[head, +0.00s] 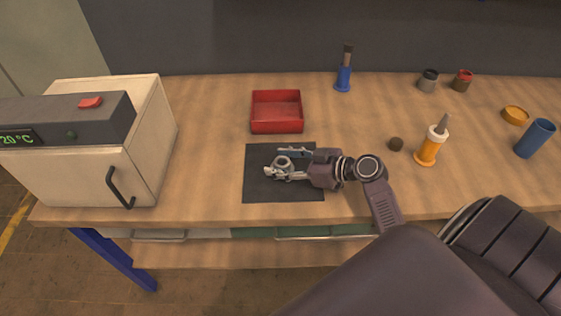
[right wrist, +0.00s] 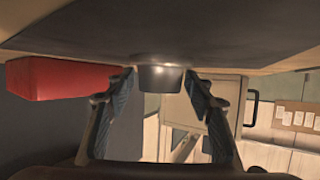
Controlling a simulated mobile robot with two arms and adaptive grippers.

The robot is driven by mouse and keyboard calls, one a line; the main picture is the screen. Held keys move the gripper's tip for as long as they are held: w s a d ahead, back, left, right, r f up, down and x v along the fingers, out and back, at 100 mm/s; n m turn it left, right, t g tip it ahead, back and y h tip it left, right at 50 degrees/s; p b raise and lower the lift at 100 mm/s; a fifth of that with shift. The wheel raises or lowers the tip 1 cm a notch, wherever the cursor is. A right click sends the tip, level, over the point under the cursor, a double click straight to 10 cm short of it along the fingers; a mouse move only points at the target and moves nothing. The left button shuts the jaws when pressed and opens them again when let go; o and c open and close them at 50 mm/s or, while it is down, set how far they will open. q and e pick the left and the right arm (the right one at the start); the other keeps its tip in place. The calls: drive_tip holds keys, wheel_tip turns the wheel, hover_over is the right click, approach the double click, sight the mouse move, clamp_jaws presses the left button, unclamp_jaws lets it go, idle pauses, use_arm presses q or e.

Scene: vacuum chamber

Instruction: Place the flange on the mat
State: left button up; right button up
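The flange (head: 283,163) is a small grey metal ring part at the middle of the dark mat (head: 256,191). In the right wrist view the flange (right wrist: 160,78) appears against the dark mat surface (right wrist: 230,38), seemingly resting on it. My right gripper (head: 279,163) reaches in from the right, low over the mat. Its two fingers lie on either side of the flange and look spread, with narrow gaps beside it in the right wrist view (right wrist: 160,76). Firm contact is not visible. My left gripper is not in view.
A red tray (head: 277,127) stands just behind the mat. A white oven-like box (head: 75,175) is at the left.

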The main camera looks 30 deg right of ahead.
drive_tip(key=shift+r, duration=0.1)
drive_tip(key=b+v, duration=0.1)
drive_tip(key=v, duration=1)
drive_tip(key=shift+b, duration=0.35)
drive_tip(key=shift+s+d+r, duration=0.2)
drive_tip(key=shift+s+r, duration=0.05)
drive_tip(key=shift+s, duration=0.15)
drive_tip(key=shift+f, duration=0.1)
